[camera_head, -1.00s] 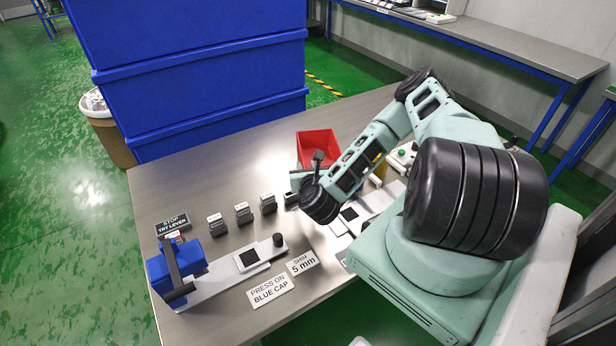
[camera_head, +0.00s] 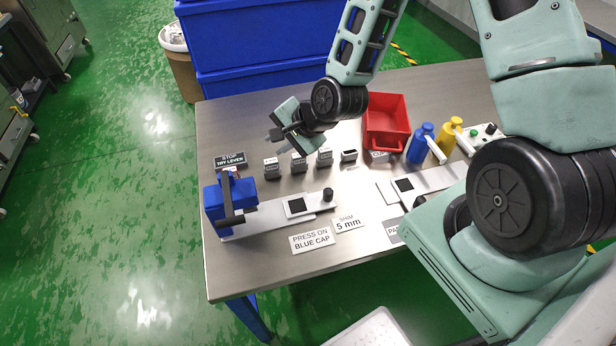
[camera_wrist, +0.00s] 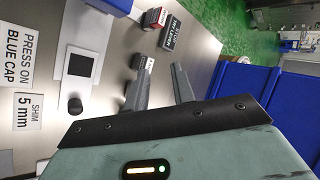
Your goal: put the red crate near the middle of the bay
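The red crate (camera_head: 402,102) is an open-topped box standing upright at the back of the steel table, and its inside looks empty. It does not show in the wrist view. My gripper (camera_head: 276,136) is to the left of the crate and apart from it, above the table near the small grey blocks. In the wrist view, the two fingers of my gripper (camera_wrist: 159,78) are spread apart with nothing held between them. I cannot tell which area is the bay.
Several small grey blocks (camera_head: 298,163) stand in a row on the table (camera_head: 240,125). A blue lever device (camera_head: 225,205) is at front left. Blue bottle (camera_head: 420,143) and yellow bottle (camera_head: 449,134) stand right of the crate. Stacked blue bins (camera_head: 250,45) rise behind.

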